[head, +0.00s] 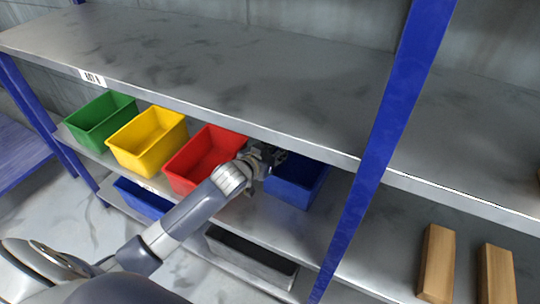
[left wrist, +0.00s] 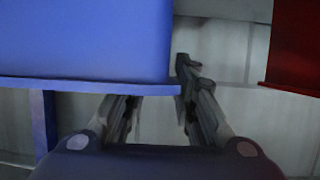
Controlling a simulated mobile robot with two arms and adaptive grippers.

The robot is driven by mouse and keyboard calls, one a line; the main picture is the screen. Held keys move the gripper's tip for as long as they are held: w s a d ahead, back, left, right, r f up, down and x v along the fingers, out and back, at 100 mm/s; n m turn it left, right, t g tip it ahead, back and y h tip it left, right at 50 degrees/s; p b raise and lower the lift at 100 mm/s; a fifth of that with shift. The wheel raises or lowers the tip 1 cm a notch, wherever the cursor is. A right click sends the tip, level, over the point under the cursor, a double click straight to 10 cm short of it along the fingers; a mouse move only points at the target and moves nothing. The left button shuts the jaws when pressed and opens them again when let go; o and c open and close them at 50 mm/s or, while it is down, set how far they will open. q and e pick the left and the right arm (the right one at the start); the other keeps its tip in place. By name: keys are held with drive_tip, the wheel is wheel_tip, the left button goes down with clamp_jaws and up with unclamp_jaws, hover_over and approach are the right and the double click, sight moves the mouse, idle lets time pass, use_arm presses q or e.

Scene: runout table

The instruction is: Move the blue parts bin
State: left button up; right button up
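The blue parts bin (head: 298,182) sits on the middle shelf, to the right of the red bin (head: 203,158). My left gripper (head: 268,157) is at its upper left corner, partly in front of it. In the left wrist view the blue bin (left wrist: 85,40) fills the upper left. There, the fingers of my left gripper (left wrist: 156,90) stand apart. One finger reaches up past the end of the bin's rim; the other's tip is at the rim and partly hidden. I cannot tell whether either finger touches the bin. My right gripper is not in view.
A yellow bin (head: 146,138) and a green bin (head: 100,118) stand left of the red one. A second blue bin (head: 143,200) and a black bin (head: 250,258) are lower. A blue post (head: 372,165) stands right, beyond it wooden blocks (head: 437,265). The upper shelf (head: 230,70) overhangs.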

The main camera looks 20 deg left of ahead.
use_arm(q)
drive_tip(key=shift+w+f, duration=0.15)
drive_tip(key=shift+w, duration=0.25)
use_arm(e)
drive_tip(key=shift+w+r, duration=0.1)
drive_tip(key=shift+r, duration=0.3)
use_arm(q)
clamp_jaws()
drive_tip(key=shift+s, duration=0.15)
